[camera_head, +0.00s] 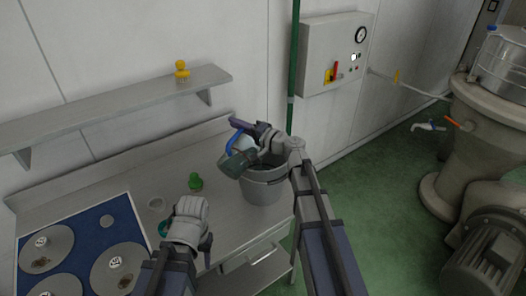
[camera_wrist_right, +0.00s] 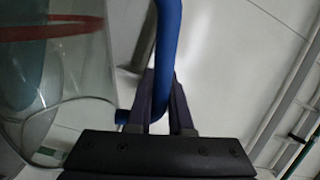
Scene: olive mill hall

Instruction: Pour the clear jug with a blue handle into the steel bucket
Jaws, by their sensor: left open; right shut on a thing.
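The clear jug with a blue handle (camera_head: 238,163) is tilted in the head view, at the left part of the rim of the steel bucket (camera_head: 264,190). My right gripper (camera_head: 246,127) is shut on its blue handle, which also shows between the fingers in the right wrist view (camera_wrist_right: 168,45). The jug's clear wall, with a red band, fills the left of that view. The bucket stands upright on the steel counter; the jug and my right arm hide much of its opening. I cannot see any stream. My left gripper (camera_head: 206,244) is open and low over the counter, left of the bucket.
A green object (camera_head: 196,182) and a small clear round item (camera_head: 156,204) are on the counter (camera_head: 135,188). A blue panel with round grey plates (camera_head: 75,250) is at left. A shelf (camera_head: 125,108) holds a yellow object (camera_head: 182,69). Machinery (camera_head: 485,140) stands at right.

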